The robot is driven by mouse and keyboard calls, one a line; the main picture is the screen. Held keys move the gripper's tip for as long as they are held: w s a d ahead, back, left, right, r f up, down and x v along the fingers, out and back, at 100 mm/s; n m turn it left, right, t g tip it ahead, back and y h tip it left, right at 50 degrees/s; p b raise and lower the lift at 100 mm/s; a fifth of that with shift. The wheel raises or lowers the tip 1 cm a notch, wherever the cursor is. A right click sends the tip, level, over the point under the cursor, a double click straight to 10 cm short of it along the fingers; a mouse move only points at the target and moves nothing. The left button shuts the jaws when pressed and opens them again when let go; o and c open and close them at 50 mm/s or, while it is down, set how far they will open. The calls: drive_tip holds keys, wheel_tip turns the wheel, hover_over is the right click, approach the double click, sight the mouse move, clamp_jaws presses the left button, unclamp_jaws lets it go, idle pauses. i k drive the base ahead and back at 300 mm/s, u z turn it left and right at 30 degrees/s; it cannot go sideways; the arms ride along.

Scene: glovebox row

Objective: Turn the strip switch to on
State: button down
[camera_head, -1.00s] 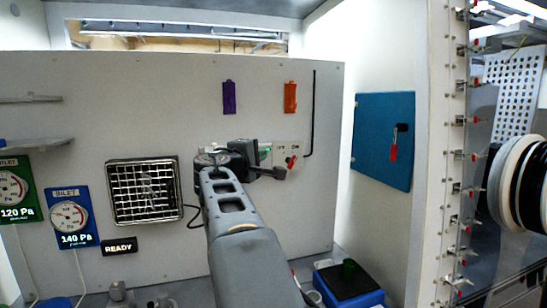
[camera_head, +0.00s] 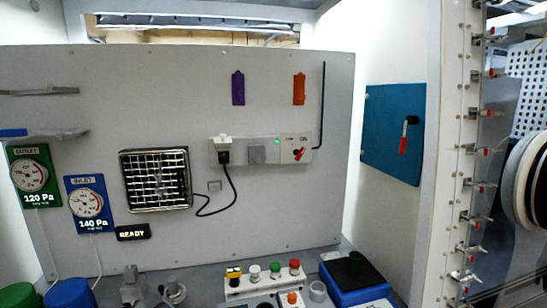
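A white power strip (camera_head: 232,142) is mounted on the grey back wall, in the middle of the head view. A dark plug (camera_head: 224,156) with a black cable sits in its left part, and a grey square socket cover (camera_head: 256,154) is beside it. The strip switch (camera_head: 299,154) is a small red handle on the right end panel, slanted, with small lettering above it that looks like "ON". A small green light (camera_head: 277,142) shows left of the switch panel. The exact setting of the handle is too small to tell. My gripper is not in view.
A square grille (camera_head: 156,180) and two pressure gauges are on the left. A blue panel (camera_head: 392,133) with a red-handled lever is on the right wall. Below stand a button box (camera_head: 262,282) and a blue bin (camera_head: 352,282). The space before the strip is clear.

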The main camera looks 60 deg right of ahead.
sight(300, 153)
drive_tip(key=u, duration=0.9)
drive_tip(key=k, duration=0.75)
drive_tip(key=z, duration=1.1)
drive_tip(key=i, duration=0.35)
drive_tip(key=u, duration=0.1)
